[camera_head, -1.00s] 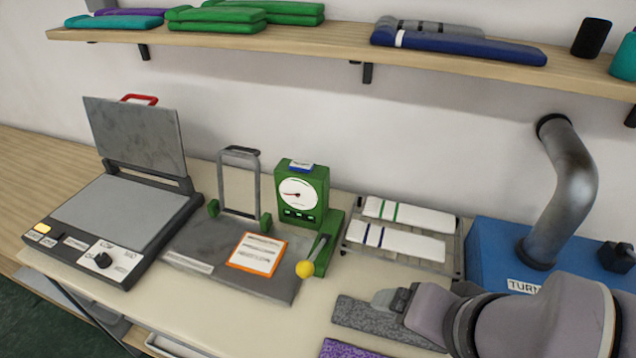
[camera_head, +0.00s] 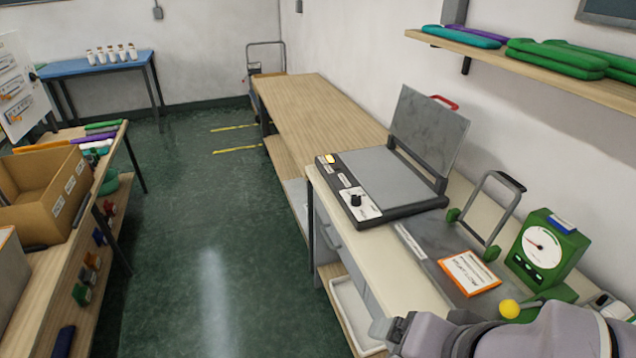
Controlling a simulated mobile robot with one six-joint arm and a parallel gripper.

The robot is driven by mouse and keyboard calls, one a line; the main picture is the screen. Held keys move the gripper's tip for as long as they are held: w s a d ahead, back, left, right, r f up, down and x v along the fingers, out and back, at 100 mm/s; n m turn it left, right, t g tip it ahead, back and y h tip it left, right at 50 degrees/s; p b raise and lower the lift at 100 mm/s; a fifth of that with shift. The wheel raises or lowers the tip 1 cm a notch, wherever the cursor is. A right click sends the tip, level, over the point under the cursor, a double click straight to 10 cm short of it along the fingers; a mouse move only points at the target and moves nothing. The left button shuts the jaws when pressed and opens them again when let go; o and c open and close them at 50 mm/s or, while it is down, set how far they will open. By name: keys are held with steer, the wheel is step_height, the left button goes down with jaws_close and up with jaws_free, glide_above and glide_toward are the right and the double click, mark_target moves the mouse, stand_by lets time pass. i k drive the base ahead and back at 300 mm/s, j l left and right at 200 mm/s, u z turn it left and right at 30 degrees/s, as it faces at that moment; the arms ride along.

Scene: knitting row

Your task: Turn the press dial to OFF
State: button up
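The press (camera_head: 380,180) stands open on the cream table, its grey lid tilted up against the back. Its black dial (camera_head: 356,199) sits on a white plate on the front control strip, beside a lit yellow button (camera_head: 330,158). The dial's labels are too small to read. My gripper (camera_head: 388,329) is at the bottom of the view, in front of the table's front edge and well apart from the dial. Its fingers are small and partly turned away, so I cannot tell whether they are open.
A green gauge (camera_head: 543,248), a yellow-knobbed lever (camera_head: 511,308) and an orange-framed card (camera_head: 468,273) are right of the press. A wooden bench (camera_head: 320,110) continues behind. Green floor (camera_head: 215,240) is clear; a cardboard box (camera_head: 45,190) stands on the left bench.

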mark_target(356, 199)
steer(key=i+j+z, duration=0.35)
steer(key=i+j, duration=0.2)
steer(key=i+j+z, duration=0.35)
steer(key=i+j, duration=0.25)
steer(key=j, duration=0.15)
